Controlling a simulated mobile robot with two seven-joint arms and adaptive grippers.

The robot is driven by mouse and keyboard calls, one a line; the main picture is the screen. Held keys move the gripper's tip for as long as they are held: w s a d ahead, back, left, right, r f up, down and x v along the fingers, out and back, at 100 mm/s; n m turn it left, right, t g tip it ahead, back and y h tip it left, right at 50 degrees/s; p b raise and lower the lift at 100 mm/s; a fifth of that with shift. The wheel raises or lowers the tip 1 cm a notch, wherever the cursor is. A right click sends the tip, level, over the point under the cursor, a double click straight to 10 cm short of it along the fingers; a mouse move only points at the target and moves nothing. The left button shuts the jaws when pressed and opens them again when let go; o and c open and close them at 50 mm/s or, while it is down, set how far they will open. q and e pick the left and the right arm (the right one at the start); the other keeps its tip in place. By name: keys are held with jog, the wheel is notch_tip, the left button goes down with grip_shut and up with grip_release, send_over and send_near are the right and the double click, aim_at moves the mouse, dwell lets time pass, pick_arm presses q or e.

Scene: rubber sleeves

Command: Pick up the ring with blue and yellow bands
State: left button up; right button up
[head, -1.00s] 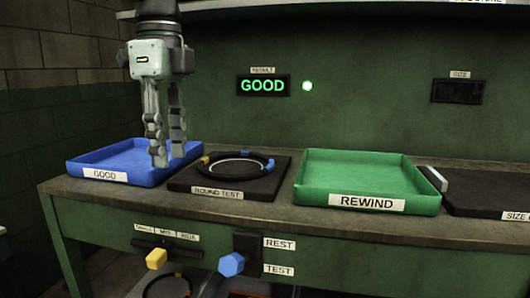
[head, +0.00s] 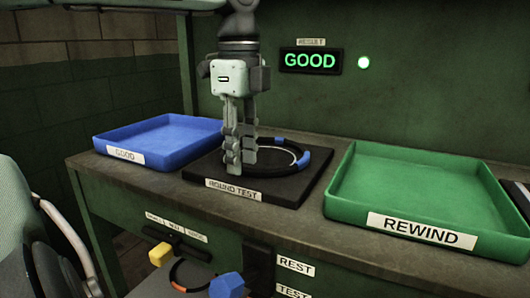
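A black ring (head: 289,145) lies on the black ROUND TEST pad (head: 285,192), between the blue and green trays. Blue bands show at its right and back; no yellow band shows now, and its left part is hidden behind my gripper. My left gripper (head: 241,165) points down over the left side of the ring. Its two fingers look close together, with their tips low near the ring's rim. I cannot tell whether they are closed or touch the ring. My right gripper is not in view.
A blue GOOD tray (head: 180,153) stands left and a green REWIND tray (head: 350,208) right, both looking empty. A lit GOOD display (head: 310,60) is on the wall. Below are a yellow knob (head: 160,254), a blue knob (head: 226,287) and another ring (head: 180,280) with an orange band.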

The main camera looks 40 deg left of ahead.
pick_arm(q)
jog(key=shift+f, duration=0.5)
grip_shut()
jog(key=shift+r, duration=0.1)
